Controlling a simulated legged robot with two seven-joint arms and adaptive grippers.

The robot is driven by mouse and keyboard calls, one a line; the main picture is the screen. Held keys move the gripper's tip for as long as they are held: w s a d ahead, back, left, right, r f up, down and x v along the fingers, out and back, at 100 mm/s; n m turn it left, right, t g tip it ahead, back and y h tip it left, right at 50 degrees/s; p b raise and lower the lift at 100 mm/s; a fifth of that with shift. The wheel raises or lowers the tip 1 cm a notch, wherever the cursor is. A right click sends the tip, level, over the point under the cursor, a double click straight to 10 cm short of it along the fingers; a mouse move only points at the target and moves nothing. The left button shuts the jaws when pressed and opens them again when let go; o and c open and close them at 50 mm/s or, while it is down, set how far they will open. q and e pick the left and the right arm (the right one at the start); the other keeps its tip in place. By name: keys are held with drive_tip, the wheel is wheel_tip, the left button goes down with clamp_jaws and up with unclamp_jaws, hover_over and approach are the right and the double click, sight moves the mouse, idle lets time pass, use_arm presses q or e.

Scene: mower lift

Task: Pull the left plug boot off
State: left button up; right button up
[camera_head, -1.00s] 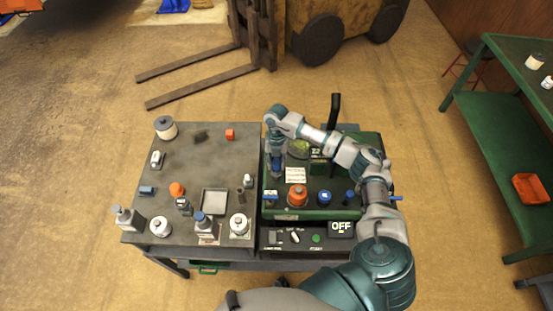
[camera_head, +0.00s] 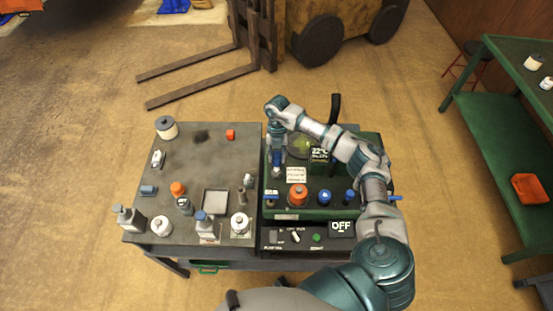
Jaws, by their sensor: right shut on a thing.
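The green mower deck unit (camera_head: 370,150) sits on the right half of the bench. My right gripper (camera_head: 277,170) points down over its left edge, shut on the left plug boot, which is small and mostly hidden by the fingers. I cannot tell whether the boot still touches what lies below it. My left gripper is not in view.
An orange cap (camera_head: 298,195) and blue caps (camera_head: 325,197) stand at the unit's front, near a white label (camera_head: 296,175). A black upright handle (camera_head: 335,110) rises behind. The grey bench top (camera_head: 215,155) holds bottles, jars and a square tray (camera_head: 215,203).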

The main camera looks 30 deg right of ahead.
drive_tip(key=shift+w+d+r, duration=0.3)
drive_tip(key=shift+w, duration=0.15)
drive_tip(key=shift+w+d+r, duration=0.25)
drive_tip(key=shift+w, duration=0.15)
drive_tip(key=shift+w+d+r+b, duration=0.15)
drive_tip(key=shift+w+d+b, duration=0.2)
drive_tip(key=shift+w, duration=0.1)
drive_tip(key=shift+w+d+r+b, duration=0.2)
drive_tip(key=shift+w+b, duration=0.1)
drive_tip(key=shift+w, duration=0.15)
drive_tip(key=shift+w+d+f+b, duration=0.1)
drive_tip(key=shift+w+d+b, duration=0.35)
drive_tip(key=shift+w+b, duration=0.35)
drive_tip(key=shift+w+d, duration=0.15)
drive_tip(key=shift+w, duration=0.05)
drive_tip(key=shift+w+d+f+b, duration=0.35)
drive_tip(key=shift+w+b, duration=0.3)
drive_tip(key=shift+b, duration=0.35)
drive_tip(key=shift+w+d+r, duration=0.1)
drive_tip(key=shift+w+d, duration=0.15)
drive_tip(key=o, duration=0.8)
drive_tip(key=shift+w, duration=0.1)
